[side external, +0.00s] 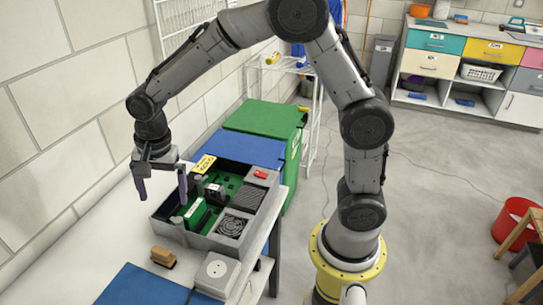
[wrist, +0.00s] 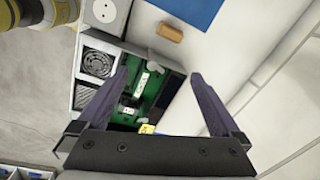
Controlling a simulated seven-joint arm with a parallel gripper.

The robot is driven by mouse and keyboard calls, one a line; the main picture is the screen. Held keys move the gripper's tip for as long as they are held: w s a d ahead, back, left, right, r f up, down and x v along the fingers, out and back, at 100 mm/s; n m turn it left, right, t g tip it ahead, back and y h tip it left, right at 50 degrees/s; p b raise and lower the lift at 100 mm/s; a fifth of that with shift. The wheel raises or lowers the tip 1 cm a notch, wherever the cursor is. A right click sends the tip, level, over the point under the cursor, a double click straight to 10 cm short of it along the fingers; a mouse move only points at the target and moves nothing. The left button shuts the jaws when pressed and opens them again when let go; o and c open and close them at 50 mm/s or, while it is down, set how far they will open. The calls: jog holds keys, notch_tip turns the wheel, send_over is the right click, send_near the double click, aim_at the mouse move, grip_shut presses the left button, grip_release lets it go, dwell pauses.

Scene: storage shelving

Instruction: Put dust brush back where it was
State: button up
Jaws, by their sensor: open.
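The dust brush (side external: 163,257), a small block with a tan wooden top and a dark underside, lies on the white bench at the near left, in front of the grey device case. It also shows in the wrist view (wrist: 170,32), near the top and beyond my fingertips. My gripper (side external: 162,190) is open and empty, above the bench beside the left part of the case. Its two dark fingers are spread wide in the wrist view (wrist: 160,80). The brush is apart from the fingers.
The open grey case (side external: 230,243) holds green circuit boards and a fan. A white socket box (side external: 216,272) stands right of the brush, with a blue mat (side external: 145,287) in front. A yellow label (side external: 204,164) is at the case's back. The wall runs along the left.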

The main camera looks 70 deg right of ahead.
jog(key=s+d+r+n+t, duration=0.2)
jog(key=s+d+r+n, duration=0.35)
jog(key=s+r, duration=0.4)
jog(key=s+d+r+n+t, duration=0.1)
jog(key=s+d+n+t, duration=0.1)
jog(key=s+n, duration=0.6)
jog(key=s+d, duration=0.1)
jog(key=s, duration=0.5)
jog(key=shift+s+n, duration=0.2)
jog(key=shift+n, duration=0.15)
